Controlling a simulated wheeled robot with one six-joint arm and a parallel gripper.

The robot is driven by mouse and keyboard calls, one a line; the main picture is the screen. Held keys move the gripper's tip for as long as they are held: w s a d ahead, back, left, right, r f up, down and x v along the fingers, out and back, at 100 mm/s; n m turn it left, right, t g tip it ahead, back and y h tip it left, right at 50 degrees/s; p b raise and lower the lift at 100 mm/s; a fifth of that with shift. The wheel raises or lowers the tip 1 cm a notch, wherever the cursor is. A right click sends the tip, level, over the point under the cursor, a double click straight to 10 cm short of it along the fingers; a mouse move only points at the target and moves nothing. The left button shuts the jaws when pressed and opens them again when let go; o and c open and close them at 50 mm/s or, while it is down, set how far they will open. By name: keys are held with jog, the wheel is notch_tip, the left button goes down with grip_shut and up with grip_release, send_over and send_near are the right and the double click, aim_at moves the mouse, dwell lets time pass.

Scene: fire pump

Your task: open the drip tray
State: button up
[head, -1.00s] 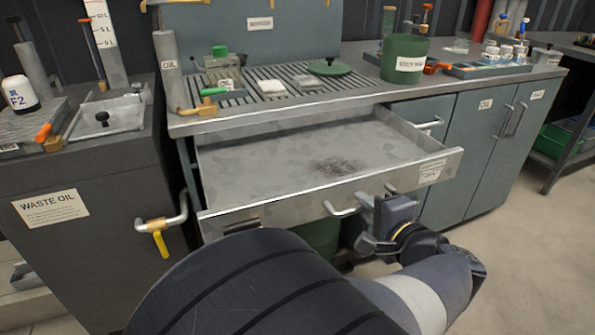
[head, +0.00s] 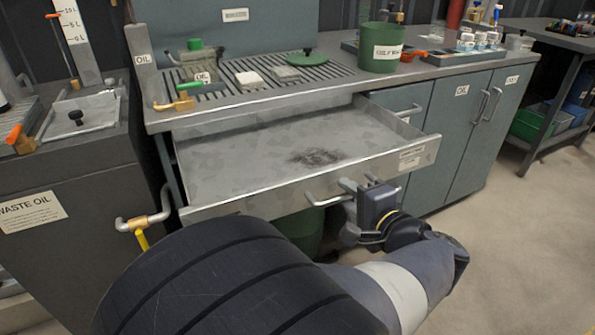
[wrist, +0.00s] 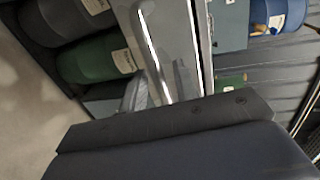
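The drip tray (head: 240,155) is a shallow grey metal drawer under the slatted bench top. It stands pulled well out, with a dark stain on its floor. Its bar handle (head: 322,200) is on the front face. My gripper (head: 350,190) is at the right part of this handle, just in front of the tray's front. The fingers are small and partly hidden, so I cannot tell whether they are closed around the bar or only beside it. In the wrist view the dark gripper body fills the bottom and hides the grip.
The waste oil cabinet (head: 75,180) stands at the left, with a pipe and yellow-levered valve (head: 142,235) near the tray's left corner. A green drum (head: 300,230) is under the tray. Cupboards (head: 460,130) stand to the right. Open floor (head: 530,230) lies at the right.

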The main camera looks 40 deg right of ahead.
jog(key=p+v, duration=0.2)
jog(key=v, duration=0.8)
jog(key=shift+s, duration=0.15)
dwell(0.8)
jog(key=shift+b+x, duration=1.05)
jog(key=shift+x, duration=4.1)
jog(key=shift+a, duration=0.15)
